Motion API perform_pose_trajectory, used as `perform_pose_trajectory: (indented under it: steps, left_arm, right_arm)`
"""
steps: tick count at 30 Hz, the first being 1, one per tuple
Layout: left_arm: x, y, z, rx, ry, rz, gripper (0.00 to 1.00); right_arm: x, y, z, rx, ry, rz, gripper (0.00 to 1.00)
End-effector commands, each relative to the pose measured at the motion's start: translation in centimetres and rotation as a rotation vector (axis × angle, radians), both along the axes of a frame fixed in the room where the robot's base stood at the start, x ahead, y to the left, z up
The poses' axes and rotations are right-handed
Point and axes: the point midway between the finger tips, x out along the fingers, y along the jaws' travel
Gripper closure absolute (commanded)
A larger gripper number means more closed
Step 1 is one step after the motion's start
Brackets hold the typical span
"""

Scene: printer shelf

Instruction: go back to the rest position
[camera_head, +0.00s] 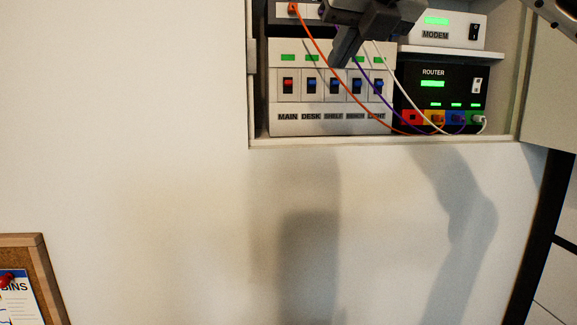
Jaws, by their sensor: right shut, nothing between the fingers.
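My right gripper (343,55) is at the top of the head view, in front of the upper part of the cabinet. It is dark grey, points down and to the left, and its fingers are shut with nothing between them. It covers part of the breaker panel's (330,122) upper edge and hides some of the cables behind it. Whether it touches the panel or a cable, I cannot tell. A link of my right arm (556,16) shows at the top right corner. My left gripper is not in view.
The open cabinet holds the modem (435,44) above the black router (433,93). Orange (326,55), purple and white cables hang across the panel to the router. The cabinet door (549,95) stands open at right. A corkboard (38,260) is at lower left. The wall below is bare.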

Motion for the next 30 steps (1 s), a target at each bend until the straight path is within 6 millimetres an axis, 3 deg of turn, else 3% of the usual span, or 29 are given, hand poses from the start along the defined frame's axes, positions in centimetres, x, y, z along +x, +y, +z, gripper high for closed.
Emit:
perform_pose_trajectory:
  steps: [5, 11, 15, 19, 24, 28, 30]
  left_arm:
    - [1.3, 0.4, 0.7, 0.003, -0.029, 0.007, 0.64]
    - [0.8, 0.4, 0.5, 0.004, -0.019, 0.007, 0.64]
    - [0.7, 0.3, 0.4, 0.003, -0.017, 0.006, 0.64]
    - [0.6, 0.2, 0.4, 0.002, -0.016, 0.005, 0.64]
    - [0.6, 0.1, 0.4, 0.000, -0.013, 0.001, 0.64]
    - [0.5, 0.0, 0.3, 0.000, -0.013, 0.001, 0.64]
    - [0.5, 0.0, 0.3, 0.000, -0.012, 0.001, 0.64]
  right_arm:
    - [0.4, 3.4, -4.4, 0.071, 0.090, 0.143, 1.00]
    - [-0.3, 8.6, -10.9, 0.241, 0.242, 0.360, 1.00]
    - [-2.6, 13.1, -16.2, 0.502, 0.401, 0.548, 1.00]
    - [-5.0, 16.0, -19.5, 0.851, 0.549, 0.663, 1.00]
    - [-5.9, 16.1, -22.3, 1.358, 0.693, 0.634, 1.00]
    - [-4.8, 13.8, -25.4, 1.742, 0.765, 0.466, 1.00]
    - [-4.0, 11.9, -28.1, 1.935, 0.788, 0.320, 1.00]
